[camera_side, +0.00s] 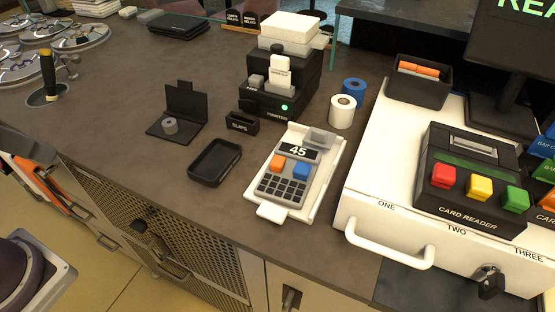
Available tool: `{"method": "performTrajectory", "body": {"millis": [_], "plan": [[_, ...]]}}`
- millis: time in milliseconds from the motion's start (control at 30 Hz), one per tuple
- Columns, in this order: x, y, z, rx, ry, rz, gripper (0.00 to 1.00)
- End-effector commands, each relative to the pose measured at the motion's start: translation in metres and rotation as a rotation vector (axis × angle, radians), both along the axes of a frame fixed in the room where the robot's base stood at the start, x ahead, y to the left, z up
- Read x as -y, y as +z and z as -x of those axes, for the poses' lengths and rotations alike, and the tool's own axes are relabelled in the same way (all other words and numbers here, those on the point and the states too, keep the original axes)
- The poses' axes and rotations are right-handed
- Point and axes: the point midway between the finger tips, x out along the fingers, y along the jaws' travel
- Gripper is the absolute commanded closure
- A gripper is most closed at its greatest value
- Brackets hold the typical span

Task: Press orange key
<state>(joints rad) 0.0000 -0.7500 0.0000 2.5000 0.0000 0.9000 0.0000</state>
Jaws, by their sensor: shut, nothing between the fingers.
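A pale grey keypad device (262,195) lies in a white tray (333,178) on the brown counter. Its display (298,151) reads 45. Below the display are an orange key (278,162) at left and a blue key (302,169) at right, side by side. Both look raised; I cannot tell whether either is pressed in. A block of dark small keys (283,189) sits below them. Nothing covers the orange key. My gripper does not show in this view.
A black printer (262,101) stands behind the keypad device. A black tray (215,162) and a SLIPS box (242,124) are to its left, paper rolls (341,112) behind right. A card reader (470,180) with red, yellow and green keys sits on the white drawer unit (370,195).

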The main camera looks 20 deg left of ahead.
Motion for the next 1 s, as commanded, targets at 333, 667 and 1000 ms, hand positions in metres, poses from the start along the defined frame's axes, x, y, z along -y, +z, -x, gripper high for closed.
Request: {"method": "performTrajectory", "body": {"millis": [333, 667, 1000], "plan": [[0.0, 0.0, 0.0, 0.0, 0.0, 0.0, 1.0], [0.0, 0.0, 0.0, 0.0, 0.0, 0.0, 1.0], [0.051, 0.022, -0.044, 0.034, -0.08, 0.213, 1.0]]}}
